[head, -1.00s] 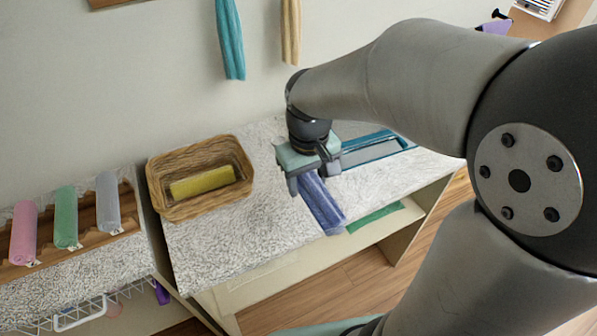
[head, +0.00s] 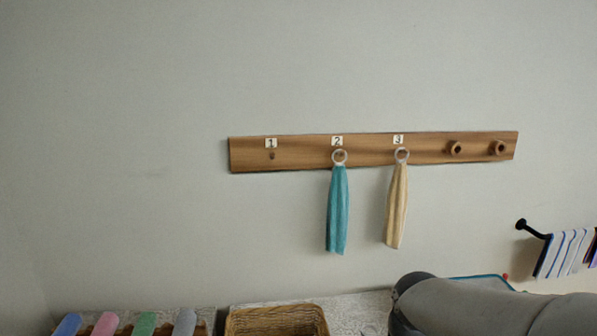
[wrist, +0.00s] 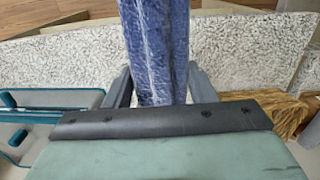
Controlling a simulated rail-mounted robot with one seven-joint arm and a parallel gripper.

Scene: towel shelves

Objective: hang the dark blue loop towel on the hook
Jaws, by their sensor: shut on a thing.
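The dark blue towel (wrist: 157,45) is between the fingers of my gripper (wrist: 158,88) in the wrist view, and the gripper is shut on it. The towel extends away from the fingers past the counter edge; its loop cannot be made out. In the head view the gripper and towel are out of frame. The wooden hook board (head: 370,153) is on the wall. Its hook 1 (head: 272,156) is bare, under the label 1. A teal towel (head: 338,210) hangs by a ring at 2 and a cream towel (head: 397,205) by a ring at 3.
Two round knobs, one of them here (head: 455,148), are at the board's right. A rail with striped towels (head: 567,253) is at far right. A wicker basket (head: 277,320) and rolled towels (head: 145,324) are below. The wall left of the teal towel is clear.

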